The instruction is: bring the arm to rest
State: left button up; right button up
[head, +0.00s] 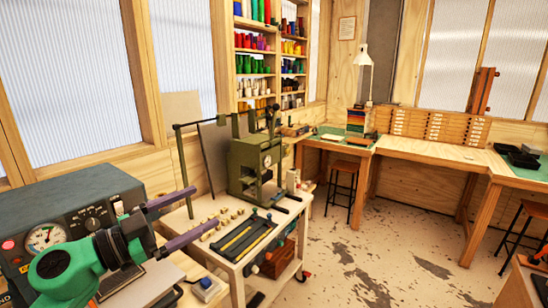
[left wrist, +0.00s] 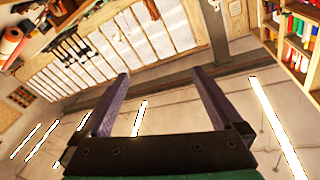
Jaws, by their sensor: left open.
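My left gripper (head: 204,208) is at the lower left of the head view, on a green and black wrist. Its two purple-grey fingers stand apart with nothing between them. They point right, in front of the grey-green machine and the white cart. In the left wrist view the left gripper (left wrist: 160,75) also shows open and empty, with the ceiling and its strip lights behind it. My right gripper is in neither view.
A grey control box with a gauge (head: 46,238) stands close behind my left wrist. A white cart (head: 239,272) carries a green press (head: 252,166). Shelves of coloured rolls (head: 254,41) line the back wall. The floor (head: 360,235) in the middle is open.

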pick_arm(q)
jog(key=w+a+f+n+t+y, duration=0.3)
jog(key=a+f+n+t+y, duration=0.1)
jog(key=a+n+t+y, duration=0.45)
jog(key=s+a+f+n+g+y, duration=0.2)
jog(key=f+n+g+y, duration=0.15)
jog(key=f, duration=0.35)
jog(key=s+a+f+n+g+y, duration=0.1)
jog(key=a+f+n+g+y, duration=0.2)
jog(key=f, duration=0.4)
jog(key=s+d+f+m+g, duration=0.1)
jog(key=s+d+f+g, duration=0.3)
jog(key=s+f, duration=0.5)
jog(key=s+d+f+m+g, duration=0.1)
jog(key=s+d+f+g, duration=0.1)
jog(key=s+f+g, duration=0.65)
jog(key=s+f+m+b, duration=0.1)
jog(key=s+f+b, duration=0.2)
jog(key=f, duration=1.3)
jog(key=s+f+b, duration=0.3)
jog(key=f, duration=1.4)
jog(key=s+a+f+g+b, duration=0.1)
jog(key=s+a+f+b, duration=0.2)
jog(key=s+f, duration=1.2)
jog(key=shift+s+f+h+b, duration=0.25)
jog(key=shift+f+h+b, duration=0.05)
jog(key=shift+b, duration=0.25)
